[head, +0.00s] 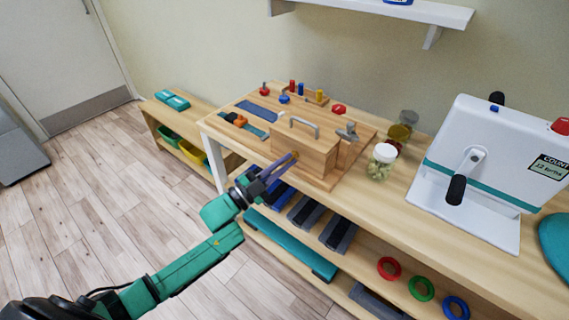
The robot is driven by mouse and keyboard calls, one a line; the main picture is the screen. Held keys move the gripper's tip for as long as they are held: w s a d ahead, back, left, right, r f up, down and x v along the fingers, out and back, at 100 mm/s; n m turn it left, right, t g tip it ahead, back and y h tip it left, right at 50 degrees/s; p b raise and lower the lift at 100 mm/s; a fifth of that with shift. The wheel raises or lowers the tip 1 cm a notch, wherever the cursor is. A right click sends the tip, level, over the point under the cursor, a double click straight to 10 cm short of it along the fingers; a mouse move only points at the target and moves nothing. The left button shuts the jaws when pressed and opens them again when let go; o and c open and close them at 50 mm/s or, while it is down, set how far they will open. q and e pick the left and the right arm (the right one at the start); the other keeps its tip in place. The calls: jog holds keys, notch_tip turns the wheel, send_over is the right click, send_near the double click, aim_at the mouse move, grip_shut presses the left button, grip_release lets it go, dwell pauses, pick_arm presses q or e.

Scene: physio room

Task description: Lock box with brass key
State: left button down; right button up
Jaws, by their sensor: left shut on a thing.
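A wooden box (313,160) with a grey metal handle on top stands on a wooden board on the table. My left gripper (286,163) reaches in from the left, and its fingertips are at the box's front face. It is shut on a small brass-coloured piece, the brass key (295,155), of which only a little shows at the fingertips. The key's tip and the keyhole are too small or hidden, so I cannot tell whether the key is in the lock. My right gripper is not in view.
A grey metal fitting (347,132) stands right of the box. A jar with a white lid (381,161) and a white crank machine (485,165) are farther right. Coloured pegs (292,86) stand behind. The lower shelf holds coloured rings (421,289).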

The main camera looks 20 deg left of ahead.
pick_arm(q)
jog(key=shift+s+d+f+n+t+y+p, duration=0.1)
jog(key=shift+n+t+y+p, duration=0.45)
jog(key=shift+n, duration=1.5)
jog(key=shift+w+f+n+t+y+p, duration=0.1)
jog(key=shift+n+t+y, duration=0.8)
jog(key=shift+n, duration=1.1)
jog(key=shift+s+d+n+t+y+p, duration=0.1)
jog(key=shift+n+t+y+p, duration=0.45)
jog(key=shift+n, duration=1.5)
jog(key=shift+n+y, duration=0.3)
jog(key=shift+y, duration=0.2)
jog(key=c, duration=1)
grip_release()
jog(key=b+v, duration=0.2)
jog(key=v, duration=1.2)
jog(key=shift+s+a+f, duration=0.1)
jog(key=shift+s+f, duration=0.1)
